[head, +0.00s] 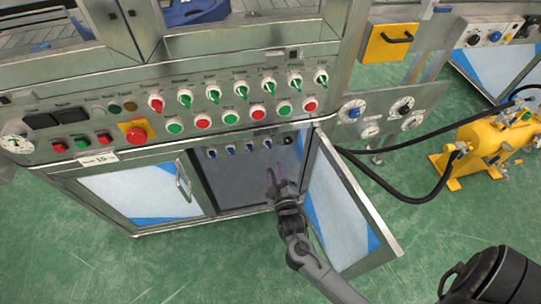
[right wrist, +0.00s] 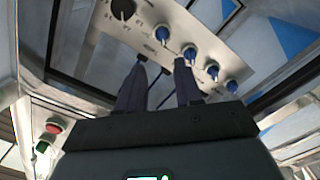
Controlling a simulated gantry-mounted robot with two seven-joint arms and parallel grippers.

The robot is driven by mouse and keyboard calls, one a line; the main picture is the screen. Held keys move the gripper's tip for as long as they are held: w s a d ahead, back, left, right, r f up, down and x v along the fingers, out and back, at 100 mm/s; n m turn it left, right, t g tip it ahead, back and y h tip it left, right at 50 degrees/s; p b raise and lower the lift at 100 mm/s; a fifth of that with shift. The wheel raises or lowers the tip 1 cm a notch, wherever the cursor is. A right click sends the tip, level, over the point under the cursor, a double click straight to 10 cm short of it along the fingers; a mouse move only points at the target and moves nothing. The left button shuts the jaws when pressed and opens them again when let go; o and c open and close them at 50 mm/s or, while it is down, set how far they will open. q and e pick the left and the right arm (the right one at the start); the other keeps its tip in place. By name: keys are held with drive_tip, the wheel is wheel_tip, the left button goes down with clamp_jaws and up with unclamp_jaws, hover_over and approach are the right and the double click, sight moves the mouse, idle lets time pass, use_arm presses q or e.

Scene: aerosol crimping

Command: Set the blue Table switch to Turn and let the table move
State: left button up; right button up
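A row of small blue switches sits on a metal strip inside the open cabinet; the one nearest the black knob (head: 265,144) also shows in the right wrist view (right wrist: 162,33). The labels are too small to read, so I cannot tell which is Table or how it is set. My right gripper (head: 281,184) is in front of the cabinet opening, below the strip. In the right wrist view its two fingers (right wrist: 160,66) are apart with nothing held between them. That blue switch appears just beyond the gap, and I see no contact. My left gripper is out of view.
The black knob (head: 288,140) ends the strip. The open cabinet door (head: 343,205) stands right of my right arm; a closed door (head: 135,192) is left. Above is a panel (head: 75,100) with several switches and buttons. Black hoses (head: 400,196) run to a yellow pump (head: 490,145).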

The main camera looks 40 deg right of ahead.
sight(268, 147)
drive_tip(key=b+x, duration=0.3)
drive_tip(key=x, duration=0.2)
drive_tip(key=b+x, duration=0.3)
drive_tip(key=x, duration=0.3)
drive_tip(key=shift+a+f, duration=0.15)
drive_tip(key=shift+f, duration=0.05)
drive_tip(key=shift+c, duration=0.4)
clamp_jaws()
